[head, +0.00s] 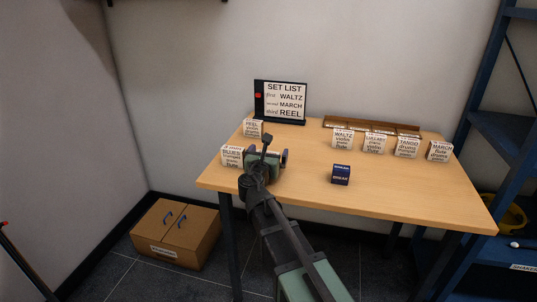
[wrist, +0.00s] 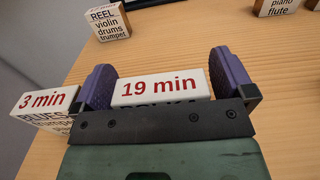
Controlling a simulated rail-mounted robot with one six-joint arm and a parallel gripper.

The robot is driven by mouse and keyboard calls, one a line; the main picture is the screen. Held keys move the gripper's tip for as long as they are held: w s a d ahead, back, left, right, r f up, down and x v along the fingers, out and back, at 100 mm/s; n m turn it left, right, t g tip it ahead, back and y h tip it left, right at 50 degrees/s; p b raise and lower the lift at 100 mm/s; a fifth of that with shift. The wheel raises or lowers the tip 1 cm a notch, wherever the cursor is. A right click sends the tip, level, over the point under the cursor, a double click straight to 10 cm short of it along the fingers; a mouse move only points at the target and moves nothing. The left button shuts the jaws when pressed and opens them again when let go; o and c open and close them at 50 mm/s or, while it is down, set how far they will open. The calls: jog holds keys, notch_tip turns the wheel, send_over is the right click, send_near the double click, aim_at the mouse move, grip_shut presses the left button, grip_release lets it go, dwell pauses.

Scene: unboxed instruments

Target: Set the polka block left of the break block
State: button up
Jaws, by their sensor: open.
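The polka block (wrist: 160,86) is white with "19 min" in red on top; the black lettering on its front is mostly covered by my gripper's dark bar. My gripper (wrist: 165,82) is open, with one purple finger on each side of the block. I cannot tell whether the fingers touch it. In the head view my gripper (head: 267,158) is at the table's left part and hides most or all of this block. The break block (head: 341,175) is dark blue with pale lettering and stands alone near the table's front middle, right of my gripper.
The blues block (head: 231,156) stands close left of my gripper, the reel block (head: 252,128) behind. Waltz (head: 342,139), tango (head: 406,147), march (head: 439,151) and another white block stand right, before a wooden rack (head: 371,126). A set list sign (head: 280,102) stands at the back.

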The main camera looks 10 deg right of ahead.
jog(key=v, duration=1.2)
jog(key=shift+r, duration=0.1)
